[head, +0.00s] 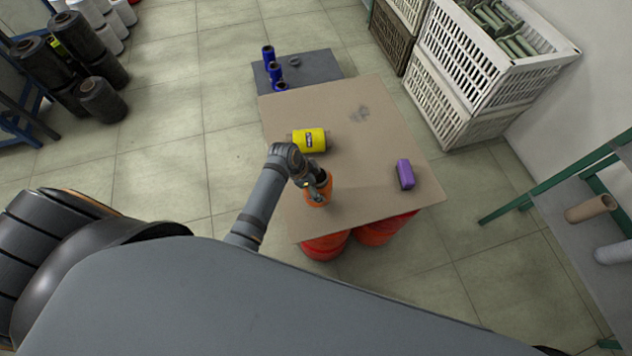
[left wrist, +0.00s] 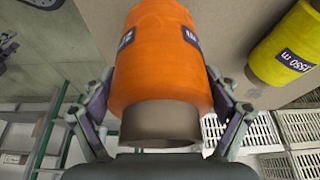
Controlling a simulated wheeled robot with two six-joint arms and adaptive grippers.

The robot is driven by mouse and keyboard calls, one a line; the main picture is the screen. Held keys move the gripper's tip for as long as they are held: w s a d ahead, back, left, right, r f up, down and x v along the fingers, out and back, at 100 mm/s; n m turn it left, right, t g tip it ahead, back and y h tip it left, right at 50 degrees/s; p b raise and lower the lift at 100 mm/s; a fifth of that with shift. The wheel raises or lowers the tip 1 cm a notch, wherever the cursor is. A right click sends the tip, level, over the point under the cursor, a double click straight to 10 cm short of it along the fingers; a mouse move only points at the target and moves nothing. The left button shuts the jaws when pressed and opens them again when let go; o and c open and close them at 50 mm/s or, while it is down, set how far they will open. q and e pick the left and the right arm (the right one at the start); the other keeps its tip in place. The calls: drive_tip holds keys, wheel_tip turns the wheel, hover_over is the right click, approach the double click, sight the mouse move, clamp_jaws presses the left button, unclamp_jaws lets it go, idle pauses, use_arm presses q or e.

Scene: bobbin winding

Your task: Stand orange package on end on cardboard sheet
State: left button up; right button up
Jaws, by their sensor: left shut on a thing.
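The orange package (head: 318,193) is a thread-wound cone with a grey-brown tube end. It is over the front left part of the cardboard sheet (head: 365,130). My left gripper (head: 312,182) is shut on it. In the left wrist view the fingers (left wrist: 160,115) clasp both sides of the package (left wrist: 160,50), with its tube end toward my palm. The package looks roughly upright in the head view; I cannot tell whether its lower end touches the sheet. My right gripper is not in view.
A yellow package (head: 309,140) lies on its side just behind the gripper. Blue spools (head: 275,72) stand on a grey panel behind. White crates (head: 470,70) stand back right.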

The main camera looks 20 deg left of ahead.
use_arm(q)
wheel_tip(320, 180, down, 2)
drive_tip(key=shift+f+b, duration=0.2)
drive_tip(key=shift+b, duration=0.35)
drive_tip(key=o, duration=1.2)
drive_tip(key=v, duration=1.2)
